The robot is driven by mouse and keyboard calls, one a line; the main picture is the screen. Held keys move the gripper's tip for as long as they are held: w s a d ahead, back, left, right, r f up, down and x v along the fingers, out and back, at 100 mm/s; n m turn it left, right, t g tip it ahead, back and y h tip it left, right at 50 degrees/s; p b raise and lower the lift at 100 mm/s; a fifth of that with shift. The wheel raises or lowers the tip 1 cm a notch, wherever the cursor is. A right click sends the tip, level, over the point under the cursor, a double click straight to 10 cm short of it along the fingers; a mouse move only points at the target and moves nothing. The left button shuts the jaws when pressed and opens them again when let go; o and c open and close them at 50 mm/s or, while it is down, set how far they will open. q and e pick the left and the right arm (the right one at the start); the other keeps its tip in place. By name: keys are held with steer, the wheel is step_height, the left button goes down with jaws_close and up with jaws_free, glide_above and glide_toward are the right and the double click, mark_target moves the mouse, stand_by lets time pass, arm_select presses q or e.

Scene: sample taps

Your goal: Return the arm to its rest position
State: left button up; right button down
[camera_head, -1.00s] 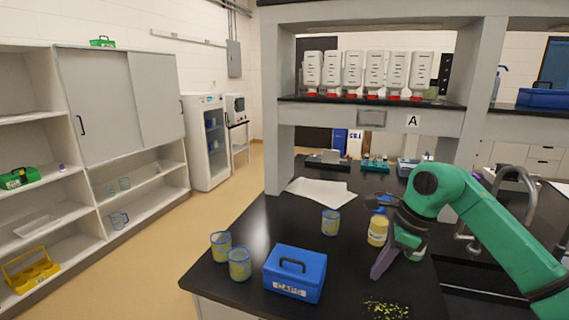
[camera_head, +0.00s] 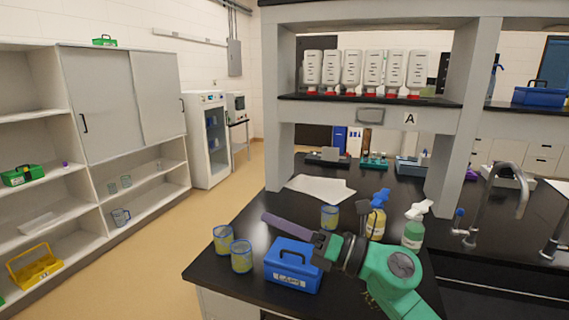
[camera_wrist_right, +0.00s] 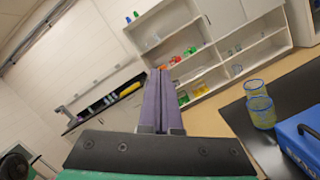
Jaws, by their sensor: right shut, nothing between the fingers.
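My right arm is green and comes in from the bottom right in the head view. Its right gripper (camera_head: 268,218) points left, above the black bench, with its purple fingers together and nothing held. In the right wrist view the purple fingers (camera_wrist_right: 159,72) lie side by side, shut and empty, pointing towards the shelving. In the head view the gripper's body is beside and partly in front of the blue box (camera_head: 292,278). My left gripper is not in view.
Two beakers (camera_head: 223,238) (camera_head: 242,256) stand left of the blue box. A third beaker (camera_head: 329,217), a yellow bottle (camera_head: 376,226) and a green spray bottle (camera_head: 413,232) stand beyond the gripper. Taps (camera_head: 484,210) are at the right. White paper (camera_head: 318,188) lies behind.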

steer(key=w+d+f+m+t+h, duration=0.1)
steer(key=w+d+m+t+h, duration=0.1)
steer(key=d+m+t+h, duration=0.6)
steer(key=w+d+f+m+t+h, duration=0.1)
steer(key=w+d+m+t, duration=0.25)
steer(key=m, duration=0.75)
steer(key=s+d+f+m+g+h, duration=0.3)
steer(key=d+f+m+h, duration=0.25)
steer(key=f+m, duration=0.3)
steer(key=s+d+f+m+g+h, duration=0.25)
steer(key=d+f+m+h, duration=0.35)
steer(key=f, duration=0.4)
steer(key=s+d+f+m+g+y, duration=0.1)
steer(key=s+f+m+g+y, duration=0.35)
steer(key=s+f+g, duration=0.95)
steer(key=s+f+m+t+h+b, duration=0.1)
steer(key=s+f+b, duration=0.3)
steer(key=f, duration=1.3)
steer(key=s+f+t+h+b, duration=0.15)
steer(key=s+f, duration=0.45)
steer(key=f, duration=1.1)
steer(key=s+d+f+g+b, duration=0.2)
steer(key=s+d+f+b, duration=0.1)
steer(key=s+f, duration=1.1)
steer(key=shift+s+d+f+b, duration=0.15)
steer(key=shift+s+f+b, duration=0.25)
steer(key=shift+f+b, duration=0.25)
steer(key=shift+r, duration=0.1)
